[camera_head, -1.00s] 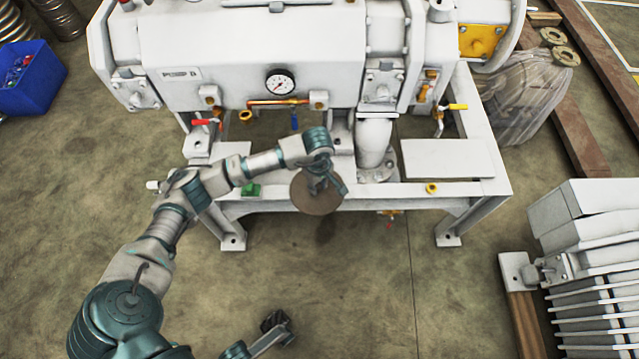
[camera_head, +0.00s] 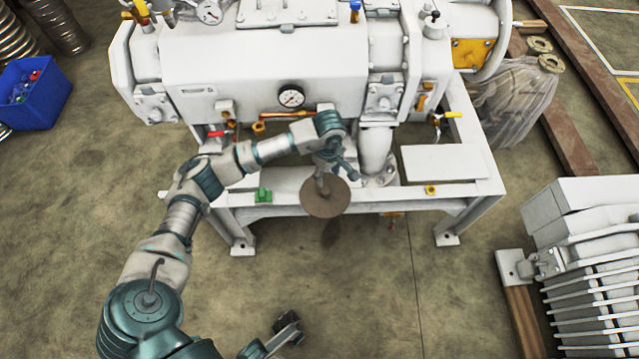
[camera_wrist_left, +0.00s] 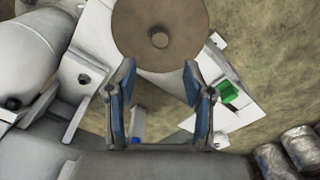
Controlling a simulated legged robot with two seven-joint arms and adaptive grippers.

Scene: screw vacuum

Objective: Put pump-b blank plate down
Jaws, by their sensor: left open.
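The blank plate (camera_head: 326,197) is a brown round disc with a small central knob. In the head view it overlaps the front rail of the pump frame (camera_head: 380,203); I cannot tell how firmly it rests there. My left gripper (camera_head: 334,170) is just behind and above the plate. In the left wrist view the plate (camera_wrist_left: 160,20) lies beyond the open fingertips (camera_wrist_left: 160,75), with nothing between them. A dark-ended arm part (camera_head: 286,328), probably my right gripper, shows at the bottom; its jaws are unclear.
A green block (camera_head: 263,195) and a yellow nut (camera_head: 431,190) sit on the rail. A blue bin (camera_head: 35,95) stands at left, a stack of white slabs (camera_head: 585,215) at right. The floor in front is clear.

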